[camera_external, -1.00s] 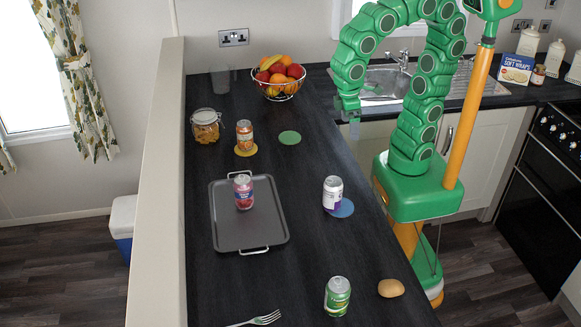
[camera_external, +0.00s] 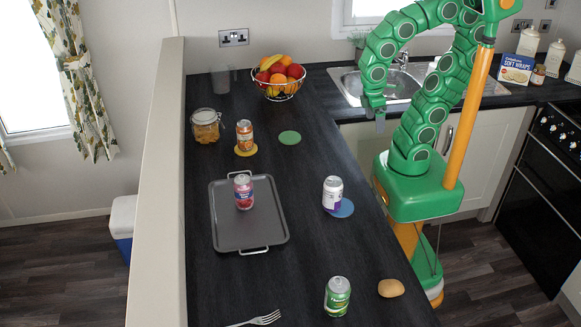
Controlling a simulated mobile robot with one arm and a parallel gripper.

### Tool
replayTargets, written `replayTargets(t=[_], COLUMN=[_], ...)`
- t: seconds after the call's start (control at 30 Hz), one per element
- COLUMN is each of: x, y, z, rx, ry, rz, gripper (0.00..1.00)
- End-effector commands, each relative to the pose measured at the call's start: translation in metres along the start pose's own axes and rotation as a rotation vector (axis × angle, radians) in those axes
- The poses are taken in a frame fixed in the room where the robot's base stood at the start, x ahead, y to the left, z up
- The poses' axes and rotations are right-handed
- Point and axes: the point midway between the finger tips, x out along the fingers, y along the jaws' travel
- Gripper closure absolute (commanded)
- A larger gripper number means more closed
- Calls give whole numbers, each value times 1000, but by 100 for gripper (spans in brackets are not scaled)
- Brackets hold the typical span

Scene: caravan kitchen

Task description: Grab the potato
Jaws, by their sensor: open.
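The potato (camera_external: 391,288) is a small tan oval lying on the dark counter near its front right edge. A green can (camera_external: 337,296) stands just to its left, apart from it. My gripper (camera_external: 380,126) is small and grey at the end of my green arm. It hangs pointing down by the counter's right edge, well behind the potato and far from touching it. It is open, and nothing shows between its fingers.
A grey tray (camera_external: 250,232) holds a pink can (camera_external: 243,191). A fork (camera_external: 262,318) lies at the front. The counter around the potato's back side is clear.

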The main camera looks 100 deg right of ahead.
Motion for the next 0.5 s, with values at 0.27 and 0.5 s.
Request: replayTargets(t=[0.27, 0.5], x=[0, -3], y=[-4, -41], z=[-3, -29], rx=[0, 6], ry=[-5, -44], rz=[-8, -88], gripper=[7, 7])
